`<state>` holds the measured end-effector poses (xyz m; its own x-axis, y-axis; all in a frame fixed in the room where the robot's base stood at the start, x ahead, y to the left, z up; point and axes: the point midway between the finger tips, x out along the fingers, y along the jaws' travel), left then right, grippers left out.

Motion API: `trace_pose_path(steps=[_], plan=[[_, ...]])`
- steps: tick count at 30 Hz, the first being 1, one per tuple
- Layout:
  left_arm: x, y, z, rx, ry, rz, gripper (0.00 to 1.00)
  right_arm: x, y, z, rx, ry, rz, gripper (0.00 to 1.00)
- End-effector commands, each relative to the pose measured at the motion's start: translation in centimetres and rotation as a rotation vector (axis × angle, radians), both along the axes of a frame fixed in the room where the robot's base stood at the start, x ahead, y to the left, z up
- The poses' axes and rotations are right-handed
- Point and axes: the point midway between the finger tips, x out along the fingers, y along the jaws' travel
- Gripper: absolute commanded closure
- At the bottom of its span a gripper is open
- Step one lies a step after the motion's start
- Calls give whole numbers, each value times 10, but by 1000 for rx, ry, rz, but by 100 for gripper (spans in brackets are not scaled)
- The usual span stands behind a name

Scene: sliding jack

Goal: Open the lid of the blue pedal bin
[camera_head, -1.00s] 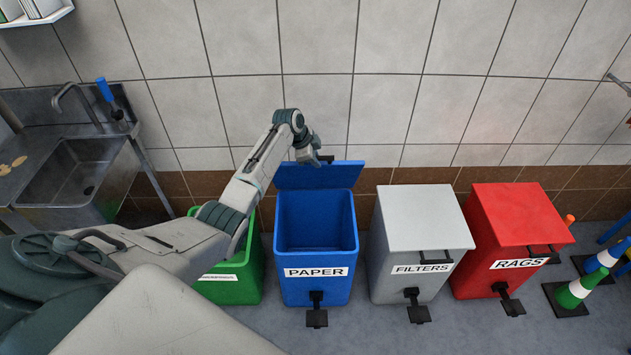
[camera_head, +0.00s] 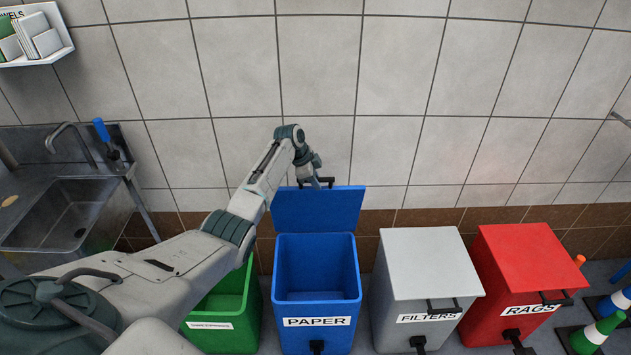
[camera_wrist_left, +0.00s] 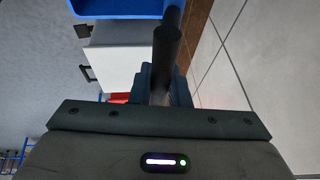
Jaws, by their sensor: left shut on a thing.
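The blue pedal bin (camera_head: 317,318), labelled PAPER, stands on the floor between the green and grey bins. Its lid (camera_head: 317,211) is raised, standing nearly upright at the back, and the bin's inside shows. My left gripper (camera_head: 319,184) is at the top edge of the lid, shut on the lid's black handle (camera_head: 327,180). In the left wrist view the dark handle bar (camera_wrist_left: 168,50) runs between the fingers (camera_wrist_left: 162,85), and a blue edge (camera_wrist_left: 125,8) shows at the top. My right gripper is not in view.
A green bin (camera_head: 222,318) stands left, partly behind my arm. A grey FILTERS bin (camera_head: 430,265) and a red RAGS bin (camera_head: 528,262) stand right with lids closed. The tiled wall (camera_head: 440,100) is close behind the lid. A metal sink (camera_head: 70,215) is at the left.

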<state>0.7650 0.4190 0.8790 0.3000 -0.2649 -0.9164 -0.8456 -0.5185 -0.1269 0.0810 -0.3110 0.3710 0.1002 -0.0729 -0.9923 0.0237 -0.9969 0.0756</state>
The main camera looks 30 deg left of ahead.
Motion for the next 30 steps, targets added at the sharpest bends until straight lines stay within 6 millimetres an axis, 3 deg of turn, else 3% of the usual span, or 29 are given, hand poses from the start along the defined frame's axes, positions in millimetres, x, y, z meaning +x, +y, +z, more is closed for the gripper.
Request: trace_pose_path(steps=[1,4,16,20,30], plan=[[-1,1,-1,1,2,1,82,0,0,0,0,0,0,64],[-1,0,-1,1,2,1,63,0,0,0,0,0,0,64],[-2,2,5,0,-1,0,62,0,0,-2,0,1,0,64],[-8,8,21,3,-2,0,62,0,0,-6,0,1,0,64],[-27,26,81,3,-1,1,62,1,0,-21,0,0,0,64]])
